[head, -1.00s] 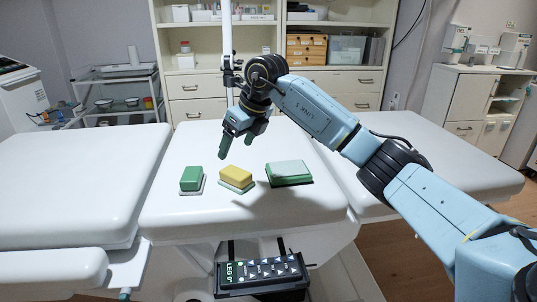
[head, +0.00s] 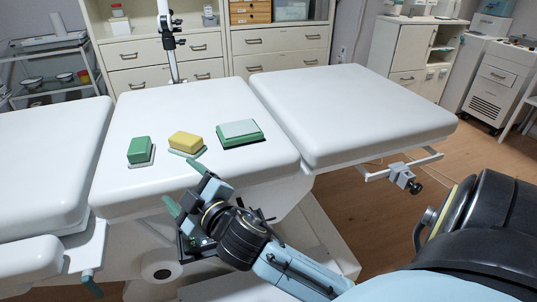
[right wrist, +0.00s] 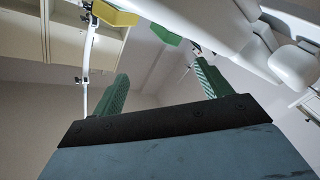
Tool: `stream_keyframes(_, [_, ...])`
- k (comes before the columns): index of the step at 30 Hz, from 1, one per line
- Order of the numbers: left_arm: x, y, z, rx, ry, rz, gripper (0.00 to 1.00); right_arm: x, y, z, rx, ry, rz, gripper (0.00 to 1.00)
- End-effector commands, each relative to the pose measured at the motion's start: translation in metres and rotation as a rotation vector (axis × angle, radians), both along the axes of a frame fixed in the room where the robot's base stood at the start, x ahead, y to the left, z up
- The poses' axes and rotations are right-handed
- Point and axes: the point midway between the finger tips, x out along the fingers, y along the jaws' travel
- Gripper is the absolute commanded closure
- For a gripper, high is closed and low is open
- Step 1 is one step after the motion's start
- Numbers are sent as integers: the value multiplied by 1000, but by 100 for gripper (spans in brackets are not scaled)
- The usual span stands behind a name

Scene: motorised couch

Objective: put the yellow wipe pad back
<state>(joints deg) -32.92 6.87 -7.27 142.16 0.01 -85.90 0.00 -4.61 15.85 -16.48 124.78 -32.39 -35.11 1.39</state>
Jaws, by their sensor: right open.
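The yellow wipe pad (head: 185,140) lies on a pale green-edged base on the middle couch section, between a green pad (head: 139,145) on the left and a larger pale-topped green block (head: 240,130) on the right. My right gripper (head: 184,186) is open and empty at the couch's front edge, apart from the pads, its green fingers pointing up and left. The right wrist view shows the two fingers (right wrist: 160,75) spread with nothing between them, the yellow pad (right wrist: 115,15) at the top and the green pad (right wrist: 165,37) beyond the fingertips. My left gripper is out of view.
The white couch (head: 115,192) has flat side sections, the right one (head: 350,110) empty. A black control box (head: 195,246) under the front edge is mostly hidden by my right arm. A pole (head: 167,45) stands behind the couch, before cabinets (head: 200,50).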

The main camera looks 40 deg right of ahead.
Motion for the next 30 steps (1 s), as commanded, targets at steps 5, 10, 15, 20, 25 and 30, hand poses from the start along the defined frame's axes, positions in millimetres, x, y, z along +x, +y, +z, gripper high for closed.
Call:
stream_keyframes(5, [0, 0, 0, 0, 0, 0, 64, -94, -21, -108, 288, 531, -179, 23])
stream_keyframes(10, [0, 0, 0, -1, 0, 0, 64, -187, -14, -161, 440, 928, -258, 23])
stream_keyframes(15, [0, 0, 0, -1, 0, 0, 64, -236, -6, -175, 496, 1120, -277, 23])
stream_keyframes(20, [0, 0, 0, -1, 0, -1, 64, -243, -5, -177, 502, 1150, -279, 23])
stream_keyframes(25, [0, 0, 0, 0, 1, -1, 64, -243, -5, -177, 501, 1148, -279, 23])
stream_keyframes(30, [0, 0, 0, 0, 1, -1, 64, -242, -5, -177, 501, 1146, -279, 23])
